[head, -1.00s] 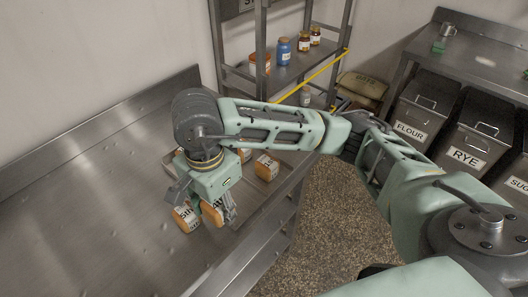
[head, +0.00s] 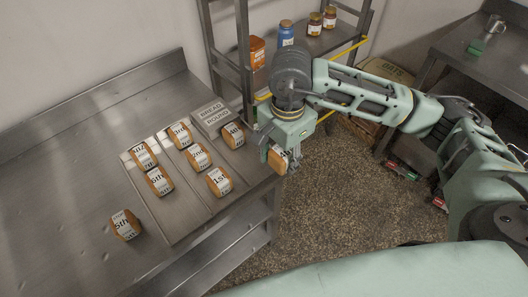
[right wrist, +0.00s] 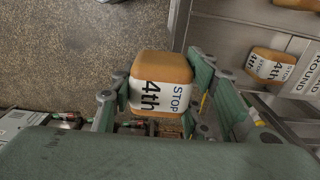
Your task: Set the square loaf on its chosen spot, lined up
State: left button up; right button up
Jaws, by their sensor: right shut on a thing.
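My right gripper (head: 284,150) is shut on a square loaf (head: 278,161), brown with a white label. In the right wrist view the loaf (right wrist: 160,82) sits between the two fingers, its label reading "4th STOP". The gripper holds it just past the right edge of the steel counter, with floor behind it. A second loaf marked 4th (head: 233,136) lies beside the BREAD ROUND sign (head: 210,114); it also shows in the right wrist view (right wrist: 268,66). My left gripper is out of view.
Several labelled loaves, including 1st (head: 219,181), 2nd (head: 198,157) and 3rd (head: 180,135), lie on a flat steel tray (head: 182,208). A 5th loaf (head: 125,224) lies left of it. A rack (head: 330,45) with jars stands behind. The counter's left (head: 50,190) is clear.

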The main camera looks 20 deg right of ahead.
jog(key=p, duration=0.3)
send_over(256, 163)
notch_tip(256, 163, down, 5)
jog(key=shift+s+d+f, duration=0.1)
jog(key=shift+s+f, duration=0.05)
jog(key=shift+f, duration=0.4)
notch_tip(256, 163, down, 3)
jog(key=shift+f+p, duration=0.1)
jog(key=shift+p, duration=0.85)
jog(key=shift+f+b, duration=0.35)
jog(key=shift+f, duration=0.05)
jog(key=o, duration=1.2)
jog(key=shift+r, duration=0.1)
